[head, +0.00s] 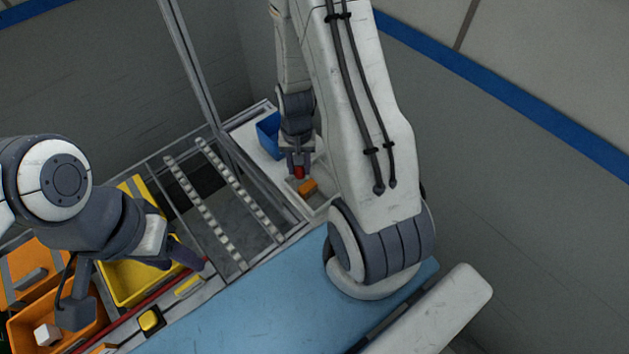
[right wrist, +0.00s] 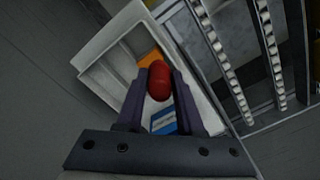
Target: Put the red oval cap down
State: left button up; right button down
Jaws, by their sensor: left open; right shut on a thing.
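The red oval cap (right wrist: 159,80) is held between the two fingers of my right gripper (right wrist: 157,88) in the right wrist view. In the head view the cap (head: 299,172) shows just below the fingers of my right gripper (head: 298,162). The orange block also shows in the head view (head: 307,187). I cannot tell whether the cap touches anything below. My left gripper (head: 190,258) is open near the yellow bin; its fingers are partly hidden.
A blue bin (head: 268,134) stands behind the white tray. A roller rack (head: 222,207) lies left of it. A yellow bin (head: 128,283) and orange bins (head: 30,265) are at the left. A blue mat (head: 260,310) in front is mostly clear.

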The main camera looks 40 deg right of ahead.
jog(key=s+d+f+m+b, duration=0.2)
jog(key=s+d+f+m, duration=0.2)
jog(key=s+d+m, duration=0.75)
jog(key=m+p, duration=0.3)
jog(key=p, duration=0.6)
send_over(324, 182)
jog(key=shift+n, duration=0.25)
jog(key=f, duration=0.5)
jog(key=shift+s+f, duration=0.25)
jog(key=shift+s, duration=0.05)
jog(key=shift+w+f, duration=0.2)
jog(key=shift+f, duration=0.05)
jog(key=shift+w+f, duration=0.1)
jog(key=shift+f, duration=0.35)
notch_tip(324, 182, down, 4)
jog(key=b, duration=0.3)
jog(key=shift+r, duration=0.2)
